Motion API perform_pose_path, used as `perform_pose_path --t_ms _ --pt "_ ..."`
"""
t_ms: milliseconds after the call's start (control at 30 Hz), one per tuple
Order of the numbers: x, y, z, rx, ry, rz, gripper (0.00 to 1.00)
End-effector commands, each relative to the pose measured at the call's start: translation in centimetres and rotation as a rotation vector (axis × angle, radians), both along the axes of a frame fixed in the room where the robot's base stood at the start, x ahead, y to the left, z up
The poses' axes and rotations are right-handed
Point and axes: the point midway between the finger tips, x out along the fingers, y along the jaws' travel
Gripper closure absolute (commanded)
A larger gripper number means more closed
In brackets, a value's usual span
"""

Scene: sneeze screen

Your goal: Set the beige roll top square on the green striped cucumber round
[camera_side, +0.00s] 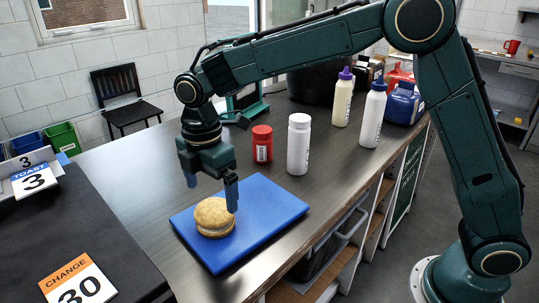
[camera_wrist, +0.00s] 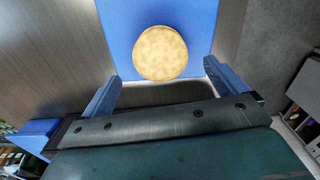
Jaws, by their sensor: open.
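The beige roll top (camera_side: 213,212) sits on a low stack on the blue board. It looks level and roughly centred over a pale layer (camera_side: 215,234) below it. The green striped cucumber round cannot be made out in either view. From above, in the wrist view, the roll top (camera_wrist: 160,52) is a speckled round that hides whatever is under it. My gripper (camera_side: 211,188) is open and empty, its blue fingers apart just above and behind the roll top. In the wrist view, its fingertips (camera_wrist: 162,75) stand to either side of the roll top's near edge, not touching it.
The blue board (camera_side: 272,207) has bare room right of the stack. Order signs (camera_side: 78,283) stand at the left.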

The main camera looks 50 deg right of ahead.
Motion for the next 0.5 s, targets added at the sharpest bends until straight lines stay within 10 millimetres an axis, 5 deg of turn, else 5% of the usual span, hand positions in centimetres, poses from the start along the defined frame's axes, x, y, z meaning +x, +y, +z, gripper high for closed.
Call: perform_pose_path --t_ms 500 --pt "0.0 0.0 8.2 0.0 -0.001 0.0 0.03"
